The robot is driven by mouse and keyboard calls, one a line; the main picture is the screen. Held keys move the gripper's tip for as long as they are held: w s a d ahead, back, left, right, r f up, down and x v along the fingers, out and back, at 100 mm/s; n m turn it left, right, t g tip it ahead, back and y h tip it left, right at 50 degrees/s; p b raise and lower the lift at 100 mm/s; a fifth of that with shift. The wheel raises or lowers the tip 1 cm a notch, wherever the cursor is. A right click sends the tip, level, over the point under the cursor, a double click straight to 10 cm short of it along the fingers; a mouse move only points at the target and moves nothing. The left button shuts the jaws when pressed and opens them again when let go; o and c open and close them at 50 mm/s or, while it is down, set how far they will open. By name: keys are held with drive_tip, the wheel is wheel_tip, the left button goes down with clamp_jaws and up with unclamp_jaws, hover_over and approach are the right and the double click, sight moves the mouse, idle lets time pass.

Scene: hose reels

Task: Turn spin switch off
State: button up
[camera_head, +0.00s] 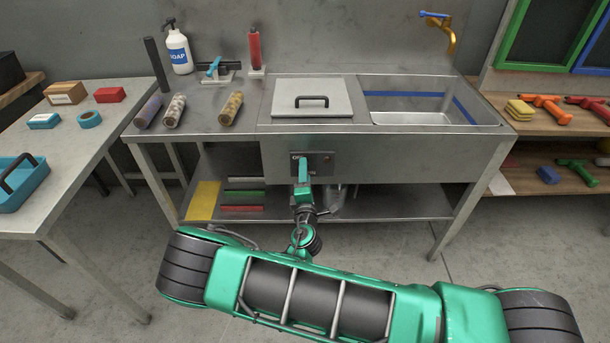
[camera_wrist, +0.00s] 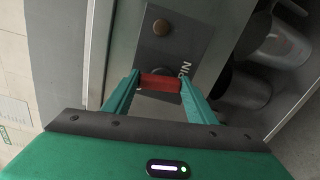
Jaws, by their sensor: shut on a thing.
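The dark switch panel (camera_head: 325,157) is on the front face of the metal sink bench, below the lidded basin. In the wrist view the panel (camera_wrist: 198,42) carries partly hidden white lettering and a red bar-shaped switch (camera_wrist: 160,83). I take this to be the spin switch. My gripper (camera_wrist: 159,77) has one finger on each side of the red switch and is shut on it. In the head view my gripper (camera_head: 303,168) reaches up to the panel and covers its left part, so the switch is hidden there. Its exact setting cannot be told.
A square lid with a handle (camera_head: 311,98) lies on the bench above the panel. An open sink (camera_head: 425,117) is to its right. Round knobs (camera_wrist: 160,27) sit on the panel beyond the switch. A lower shelf (camera_head: 375,203) runs under the bench.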

drive_tip(key=shift+d+f+m, duration=0.1)
drive_tip(key=shift+d+m, duration=0.05)
drive_tip(key=shift+m, duration=0.65)
drive_tip(key=shift+f, duration=0.1)
drive_tip(key=o, duration=1.1)
drive_tip(key=shift+c, duration=0.2)
drive_tip(key=shift+s, duration=0.1)
drive_tip(key=s, duration=1)
drive_tip(key=shift+s+a, duration=0.2)
drive_tip(key=shift+s, duration=0.1)
